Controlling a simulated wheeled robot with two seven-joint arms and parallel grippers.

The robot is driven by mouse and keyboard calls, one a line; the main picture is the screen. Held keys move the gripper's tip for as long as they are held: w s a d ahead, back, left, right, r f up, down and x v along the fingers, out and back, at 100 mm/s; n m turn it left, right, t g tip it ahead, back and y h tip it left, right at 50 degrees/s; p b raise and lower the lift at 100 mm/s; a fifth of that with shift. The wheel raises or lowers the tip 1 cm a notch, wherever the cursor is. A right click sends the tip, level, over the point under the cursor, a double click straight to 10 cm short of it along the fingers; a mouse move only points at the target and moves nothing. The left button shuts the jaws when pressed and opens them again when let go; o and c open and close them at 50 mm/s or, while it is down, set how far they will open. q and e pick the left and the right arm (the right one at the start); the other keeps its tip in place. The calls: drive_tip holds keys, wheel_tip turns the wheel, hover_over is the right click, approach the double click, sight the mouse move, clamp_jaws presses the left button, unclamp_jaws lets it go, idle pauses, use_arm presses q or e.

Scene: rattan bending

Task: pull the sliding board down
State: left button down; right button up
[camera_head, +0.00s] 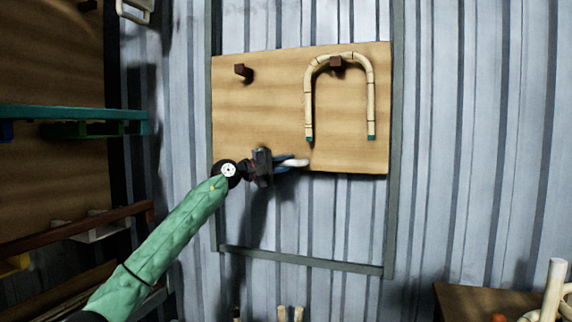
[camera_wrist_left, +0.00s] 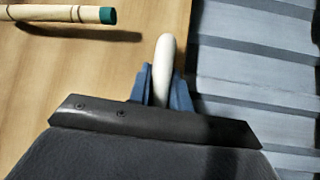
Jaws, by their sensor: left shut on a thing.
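The sliding board (camera_head: 260,115) is a light wooden panel inside a grey metal frame on the wall. It fills the upper part of the frame. My left gripper (camera_head: 285,162) is at the board's lower edge, shut on a pale handle (camera_head: 299,162). The handle (camera_wrist_left: 165,60) also shows between the blue fingers of my left gripper (camera_wrist_left: 162,90) in the left wrist view. A bent rattan piece (camera_head: 371,100), an upside-down U with teal ends, hangs over a dark peg (camera_head: 337,63) on the board. My right gripper is not in view.
The grey frame (camera_head: 300,260) continues below the board, with bare corrugated wall inside it. Shelving with a teal rail (camera_head: 70,112) stands at the left. A wooden table (camera_head: 470,300) with pale rattan pieces is at the lower right. A second dark peg (camera_head: 243,70) sticks out at the board's upper left.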

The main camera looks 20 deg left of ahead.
use_arm(q)
drive_tip(key=c, duration=1.3)
unclamp_jaws()
drive_tip(key=shift+s+a+f, duration=0.1)
drive_tip(key=shift+s+a, duration=0.3)
drive_tip(key=v, duration=0.5)
drive_tip(key=shift+s+a+f, duration=0.1)
drive_tip(key=shift+s+a, duration=0.15)
drive_tip(key=shift+a, duration=0.05)
drive_tip(key=shift+s+a, duration=0.3)
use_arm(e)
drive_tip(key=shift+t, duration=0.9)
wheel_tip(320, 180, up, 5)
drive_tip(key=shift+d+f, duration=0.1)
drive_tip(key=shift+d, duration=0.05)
